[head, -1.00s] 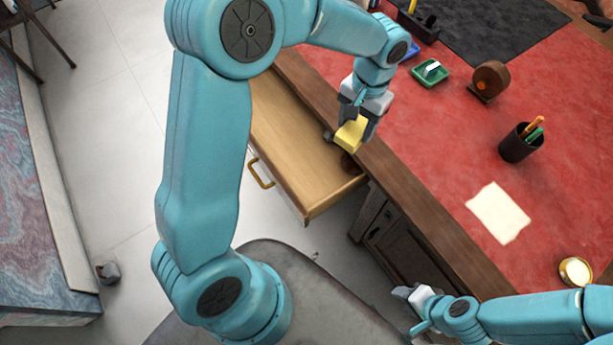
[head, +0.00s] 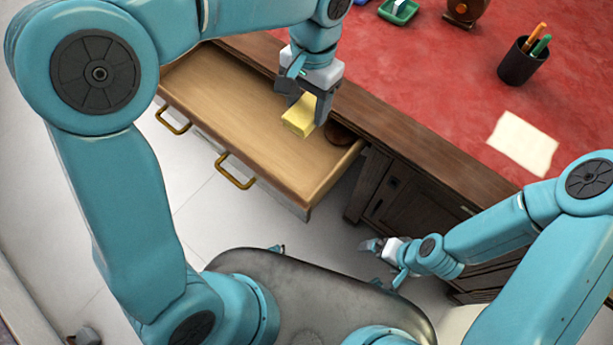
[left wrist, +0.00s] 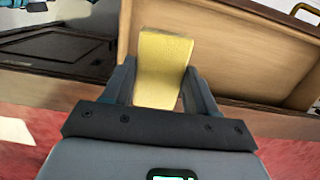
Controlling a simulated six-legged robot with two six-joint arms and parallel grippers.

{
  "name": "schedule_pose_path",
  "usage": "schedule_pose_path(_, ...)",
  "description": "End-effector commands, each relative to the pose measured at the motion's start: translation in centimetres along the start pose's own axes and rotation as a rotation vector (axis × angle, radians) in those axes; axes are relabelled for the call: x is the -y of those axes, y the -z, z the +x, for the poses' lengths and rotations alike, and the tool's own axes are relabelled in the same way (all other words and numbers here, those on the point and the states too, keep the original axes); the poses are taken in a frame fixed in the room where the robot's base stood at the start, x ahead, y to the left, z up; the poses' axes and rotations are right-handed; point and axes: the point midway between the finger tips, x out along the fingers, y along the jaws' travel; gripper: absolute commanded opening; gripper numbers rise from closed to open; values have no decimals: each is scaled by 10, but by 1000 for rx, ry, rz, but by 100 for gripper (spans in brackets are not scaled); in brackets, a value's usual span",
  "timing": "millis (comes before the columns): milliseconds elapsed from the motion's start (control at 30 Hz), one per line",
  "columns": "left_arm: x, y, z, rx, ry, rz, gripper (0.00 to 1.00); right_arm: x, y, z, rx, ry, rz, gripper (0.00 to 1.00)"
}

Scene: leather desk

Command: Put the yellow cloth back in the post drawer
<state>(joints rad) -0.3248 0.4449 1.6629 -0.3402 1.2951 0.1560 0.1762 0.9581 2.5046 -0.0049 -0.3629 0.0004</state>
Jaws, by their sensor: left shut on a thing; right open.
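The yellow cloth (head: 299,116) is a small folded block. My left gripper (head: 310,104) is shut on it and holds it over the open drawer (head: 225,104), towards the drawer's right end. The cloth also shows between the fingers in the left wrist view (left wrist: 161,62), with the drawer's wooden inside (left wrist: 225,50) behind it. The drawer is pulled out from the desk and has brass handles. My right gripper (head: 378,247) is open and empty, low in front of the desk, away from the drawer.
The red leather desk top (head: 420,85) bears a black pen cup (head: 520,63), a cream paper sheet (head: 523,144), a green tray (head: 399,11) and a brown round object (head: 466,10). A dark cabinet door (head: 400,205) is below the desk edge. Much of the drawer floor is bare.

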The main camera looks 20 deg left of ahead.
Motion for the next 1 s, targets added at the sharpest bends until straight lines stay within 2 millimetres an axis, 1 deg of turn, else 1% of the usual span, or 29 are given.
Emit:
schedule_pose_path(33, -4, 0, 8, -1, 2, 14, 29, -4, 0, 11, -1, 0, 0, 100)
schedule_pose_path(100, -7, 0, 11, 1, 3, 24, 29, -5, 0, 14, -1, 0, 0, 100)
schedule_pose_path(167, -8, 1, 19, 2, 3, 28, 29, -6, 0, 16, -1, 0, 0, 100)
schedule_pose_path(267, -8, 2, 43, 6, 3, 27, 29, -7, 1, 20, -1, 0, 0, 100)
schedule_pose_path(300, -8, 4, 56, 7, 2, 26, 29, -8, 1, 22, -1, 0, 0, 100)
schedule_pose_path(500, -7, 10, 115, 6, 2, 24, 29, -12, 1, 32, -1, 0, 0, 100)
schedule_pose_path(600, -6, 13, 138, 5, 2, 23, 29, -13, 1, 36, -1, 0, 0, 100)
schedule_pose_path(700, -5, 15, 154, 3, 1, 23, 29, -14, 1, 38, -1, 0, 0, 100)
schedule_pose_path(867, -3, 17, 164, 1, 2, 22, 29, -14, 1, 39, -1, 0, 0, 100)
schedule_pose_path(933, -3, 17, 172, 2, 2, 22, 29, -15, 1, 41, 0, 0, 0, 100)
schedule_pose_path(1000, -4, 18, 184, 4, 1, 22, 29, -16, 1, 43, -1, 0, 0, 100)
